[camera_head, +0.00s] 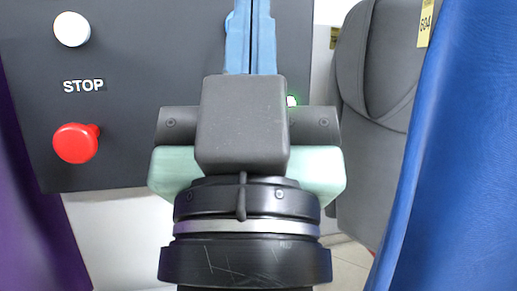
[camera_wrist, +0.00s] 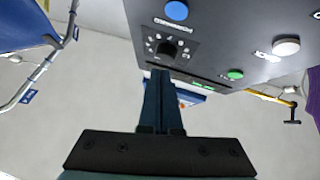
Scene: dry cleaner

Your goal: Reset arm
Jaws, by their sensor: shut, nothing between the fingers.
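My gripper (camera_head: 250,35) points up and away in the head view, its two blue fingers pressed together with nothing between them. The fingers stand in front of a dark grey control panel (camera_head: 140,140) and hide part of it. In the wrist view my gripper (camera_wrist: 160,85) is also shut, with its tips below the panel's dial (camera_wrist: 172,48). I cannot tell whether the tips touch the panel. A small lit green spot (camera_head: 292,101) shows just right of the gripper body in the head view.
The panel carries a white button (camera_head: 72,29) and a red STOP button (camera_head: 76,143). The wrist view shows a blue button (camera_wrist: 176,11) and a green button (camera_wrist: 235,74). Blue cloth (camera_head: 455,150) and a grey garment tagged 604 (camera_head: 385,70) hang at right, purple cloth (camera_head: 30,210) at left.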

